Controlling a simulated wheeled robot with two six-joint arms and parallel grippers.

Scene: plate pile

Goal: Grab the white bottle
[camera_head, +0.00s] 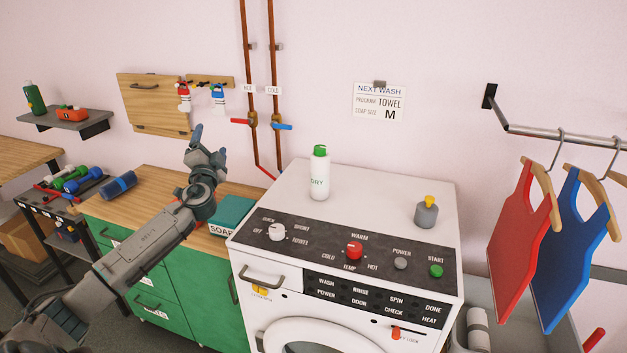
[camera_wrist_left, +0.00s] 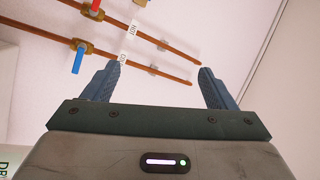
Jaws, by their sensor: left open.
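The white bottle (camera_head: 319,174) has a green cap and green lettering that reads "DRY". It stands upright on top of the white washing machine (camera_head: 400,195), towards its back left. My left gripper (camera_head: 209,142) is raised above the wooden counter, to the left of the bottle and apart from it. In the left wrist view the gripper (camera_wrist_left: 160,85) is open, with nothing between its two blue fingers. A sliver of white with green letters at that view's lower left edge may be the bottle. My right gripper is not in view.
A grey container with a yellow top (camera_head: 426,212) stands at the machine's right. A teal soap box (camera_head: 232,212) sits on the counter (camera_head: 160,190). Copper pipes (camera_head: 251,90) run down the wall behind. Red and blue aprons (camera_head: 526,220) hang at the right.

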